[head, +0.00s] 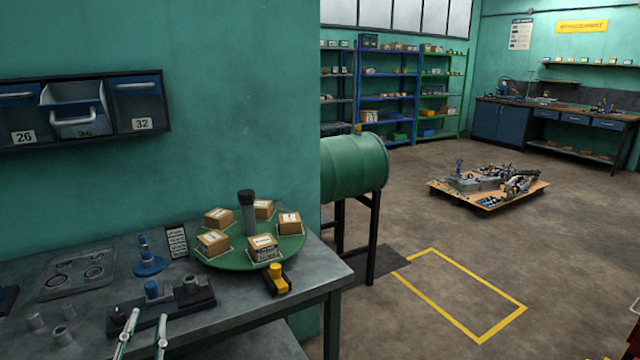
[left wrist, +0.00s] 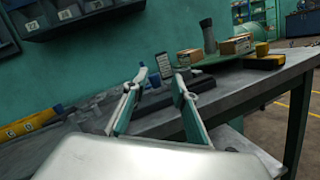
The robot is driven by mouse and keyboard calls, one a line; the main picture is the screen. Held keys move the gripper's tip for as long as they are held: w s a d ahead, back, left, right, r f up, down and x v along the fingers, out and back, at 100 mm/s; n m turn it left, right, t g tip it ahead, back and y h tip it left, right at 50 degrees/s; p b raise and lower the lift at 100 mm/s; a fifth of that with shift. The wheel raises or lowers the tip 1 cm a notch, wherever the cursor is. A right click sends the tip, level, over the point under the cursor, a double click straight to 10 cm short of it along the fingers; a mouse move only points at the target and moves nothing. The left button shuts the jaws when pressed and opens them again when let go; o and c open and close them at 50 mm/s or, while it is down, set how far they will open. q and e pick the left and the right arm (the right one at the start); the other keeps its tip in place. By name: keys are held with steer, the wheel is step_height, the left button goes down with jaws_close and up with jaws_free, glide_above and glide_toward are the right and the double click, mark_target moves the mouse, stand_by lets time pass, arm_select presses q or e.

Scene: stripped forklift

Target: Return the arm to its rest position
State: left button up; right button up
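My left gripper (head: 143,335) shows at the bottom of the head view, over the front edge of the grey workbench (head: 95,255). Its two fingers are apart with nothing between them. It also shows in the left wrist view (left wrist: 160,85), fingers spread and empty, facing the bench. A dark fixture block (head: 180,305) with a blue knob sits on the bench just beyond the fingertips in the head view. My right gripper is not in either view.
A green turntable (head: 215,258) carries several small cardboard boxes around a dark post. A yellow and black tool (head: 276,279) lies near the bench edge. Wall drawers (head: 75,112) hang above, the middle one tilted out.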

arm_select(q)
steer(key=s+d+f+m+g+h, duration=0.1)
steer(key=s+d+f+m+h, duration=0.35)
steer(key=m, duration=0.75)
steer(key=s+d+f+m+g+h, duration=0.1)
steer(key=s+d+f+m+h, duration=0.1)
steer(key=d+f+m+h, duration=0.55)
steer(key=s+d+f+m+g+y, duration=0.1)
steer(key=s+f+m+g+y, duration=0.1)
steer(key=s+f+m, duration=0.3)
steer(key=s+d+f+m+g+y, duration=0.2)
steer(key=s+f+m+g, duration=0.2)
steer(key=f+m, duration=0.9)
step_height(320, 180, down, 2)
steer(key=shift+s+g, duration=0.4)
steer(key=shift+s, duration=0.3)
